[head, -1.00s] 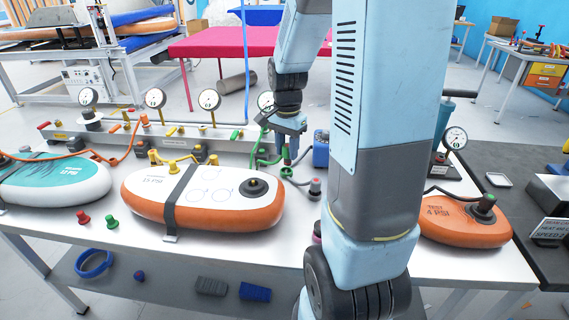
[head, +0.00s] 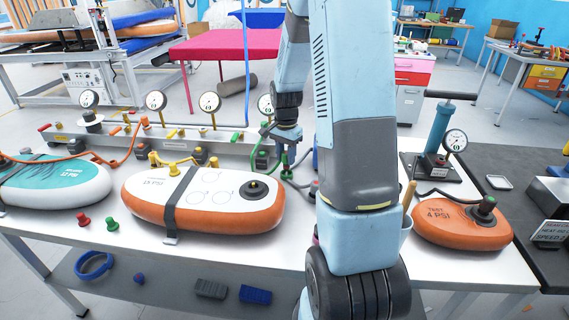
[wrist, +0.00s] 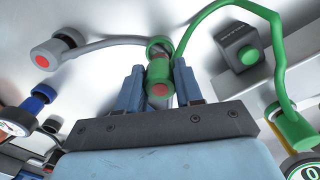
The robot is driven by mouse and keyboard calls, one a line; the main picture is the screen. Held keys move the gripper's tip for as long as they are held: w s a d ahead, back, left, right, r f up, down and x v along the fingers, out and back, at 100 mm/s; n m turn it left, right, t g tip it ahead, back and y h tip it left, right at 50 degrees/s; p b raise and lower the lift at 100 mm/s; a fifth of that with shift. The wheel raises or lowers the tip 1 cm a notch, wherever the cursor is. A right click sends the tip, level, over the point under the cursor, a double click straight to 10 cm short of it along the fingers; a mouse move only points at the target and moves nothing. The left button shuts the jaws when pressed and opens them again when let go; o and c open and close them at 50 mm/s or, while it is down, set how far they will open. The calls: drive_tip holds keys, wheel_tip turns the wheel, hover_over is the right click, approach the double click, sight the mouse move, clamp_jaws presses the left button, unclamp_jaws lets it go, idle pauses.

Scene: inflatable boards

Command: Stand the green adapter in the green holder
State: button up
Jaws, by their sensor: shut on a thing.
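The green adapter (wrist: 158,70), a short green cylinder with a red centre, sits between the two blue fingers of my gripper (wrist: 158,92) in the wrist view. My gripper is shut on it. A green hose runs from it in an arch to a green fitting (wrist: 292,128) at the right. In the head view my gripper (head: 286,152) is low over the white table, in front of the manifold's right end.
A grey hose leads to a grey, red-ended fitting (wrist: 47,56) left of the adapter. The manifold with gauges (head: 210,102) stands behind. An orange-and-white board (head: 215,205) lies left of my gripper. A hand pump (head: 440,130) and orange test board (head: 460,225) are at the right.

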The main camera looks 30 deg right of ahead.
sight(286, 162)
drive_tip(key=shift+f, duration=1.6)
drive_tip(key=shift+f, duration=0.1)
drive_tip(key=o, duration=1)
wheel_tip(286, 162, up, 12)
drive_tip(key=shift+w+r, duration=0.1)
drive_tip(key=shift+r, duration=0.15)
drive_tip(key=s+a+r+n+t, duration=0.2)
drive_tip(key=s+a+r+n, duration=0.2)
drive_tip(key=s, duration=0.4)
drive_tip(key=s+a+r+n+t, duration=0.2)
drive_tip(key=s+a+r+n, duration=0.2)
drive_tip(key=s+r, duration=0.3)
drive_tip(key=s+a+r+n+t, duration=0.1)
drive_tip(key=s+a+r+n, duration=0.3)
drive_tip(key=s, duration=0.6)
drive_tip(key=shift+s+a+r+t, duration=0.2)
drive_tip(key=shift+a+r, duration=0.15)
drive_tip(key=shift+r, duration=0.15)
drive_tip(key=shift+s+a+r+t, duration=0.1)
drive_tip(key=shift+a+r+t, duration=0.15)
drive_tip(key=shift+r, duration=0.2)
